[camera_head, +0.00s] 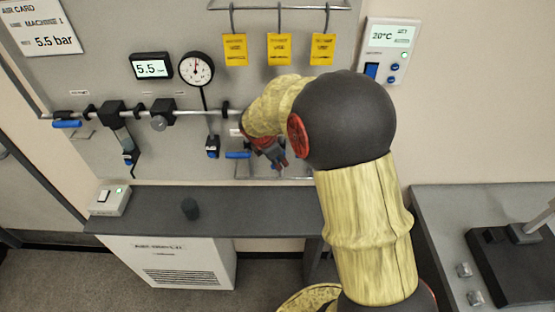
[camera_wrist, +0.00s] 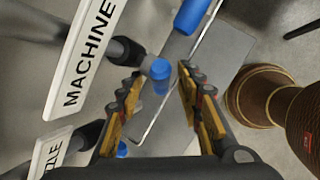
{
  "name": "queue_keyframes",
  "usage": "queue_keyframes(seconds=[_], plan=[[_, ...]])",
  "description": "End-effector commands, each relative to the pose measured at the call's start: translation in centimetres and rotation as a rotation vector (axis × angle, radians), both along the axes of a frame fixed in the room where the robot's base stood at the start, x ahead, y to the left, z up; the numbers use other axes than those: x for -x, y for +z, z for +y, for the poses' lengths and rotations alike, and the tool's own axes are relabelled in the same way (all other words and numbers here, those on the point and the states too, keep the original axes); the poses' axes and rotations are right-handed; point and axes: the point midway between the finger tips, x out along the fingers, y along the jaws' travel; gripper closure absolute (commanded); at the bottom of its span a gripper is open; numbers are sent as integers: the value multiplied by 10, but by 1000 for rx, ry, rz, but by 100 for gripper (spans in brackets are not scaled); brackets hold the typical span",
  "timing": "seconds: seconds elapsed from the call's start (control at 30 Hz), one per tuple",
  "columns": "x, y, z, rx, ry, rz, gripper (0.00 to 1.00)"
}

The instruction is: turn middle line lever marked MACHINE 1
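A white plate reading MACHINE (camera_wrist: 88,55) is in the wrist view; any number after the word is out of frame. Beside it a dark valve body (camera_wrist: 125,50) ends in a blue cap (camera_wrist: 160,69), which appears between my fingertips. A blue lever handle (camera_wrist: 193,14) shows at the top, beyond the fingers. My gripper (camera_wrist: 160,76) is open, and I see nothing held; contact cannot be told. In the head view my gripper (camera_head: 277,158) is at the panel, just right of a blue lever (camera_head: 237,155). My arm hides part of the line there.
A grey bench (camera_head: 250,211) lies below. A second label ending in ZZLE (camera_wrist: 48,153) is lower left in the wrist view.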

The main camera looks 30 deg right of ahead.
Motion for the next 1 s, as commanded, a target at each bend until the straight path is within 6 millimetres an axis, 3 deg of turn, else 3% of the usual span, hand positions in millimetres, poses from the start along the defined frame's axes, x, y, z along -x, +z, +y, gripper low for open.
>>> queue_keyframes(seconds=[0.33,1.0], plan=[[-1,-5,-2,0,0,1,64],[-1,-4,-2,0,-1,1,100]])
